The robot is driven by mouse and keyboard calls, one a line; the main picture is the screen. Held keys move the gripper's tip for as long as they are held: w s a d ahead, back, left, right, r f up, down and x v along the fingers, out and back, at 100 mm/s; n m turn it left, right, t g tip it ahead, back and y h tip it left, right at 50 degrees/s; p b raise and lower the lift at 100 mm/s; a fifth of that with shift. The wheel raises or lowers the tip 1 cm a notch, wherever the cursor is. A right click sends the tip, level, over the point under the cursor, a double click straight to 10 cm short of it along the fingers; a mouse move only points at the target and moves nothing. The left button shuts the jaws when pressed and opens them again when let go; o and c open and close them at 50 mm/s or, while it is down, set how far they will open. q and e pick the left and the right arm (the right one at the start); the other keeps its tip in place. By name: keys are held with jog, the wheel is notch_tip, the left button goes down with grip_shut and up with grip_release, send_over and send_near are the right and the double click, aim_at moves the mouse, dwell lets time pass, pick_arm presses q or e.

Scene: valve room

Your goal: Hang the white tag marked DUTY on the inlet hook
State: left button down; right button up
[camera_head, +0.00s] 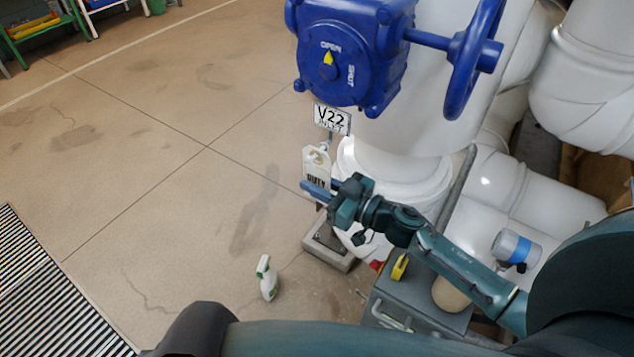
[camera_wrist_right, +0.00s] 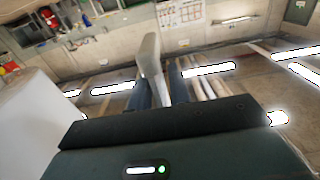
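The white tag marked DUTY (camera_head: 316,164) is upright just below the V22 INLET sign (camera_head: 332,118) in the head view. My right gripper (camera_head: 318,190) is at its lower part, with the blue fingers across it. In the right wrist view the tag (camera_wrist_right: 151,62) shows edge-on, standing up between the two fingers (camera_wrist_right: 157,94), and the gripper looks shut on it. A small metal piece (camera_head: 329,139) under the sign, at the tag's top, appears to be the inlet hook. I cannot tell whether the tag's hole is around it. My left gripper is not in view.
A blue valve gearbox (camera_head: 345,55) with a handwheel (camera_head: 472,55) is above, on thick white pipes (camera_head: 400,175). A grey box (camera_head: 425,300) carries a yellow item (camera_head: 399,267). A spray bottle (camera_head: 267,279) stands on the open floor to the left.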

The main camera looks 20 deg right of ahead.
jog(key=shift+o, duration=0.9)
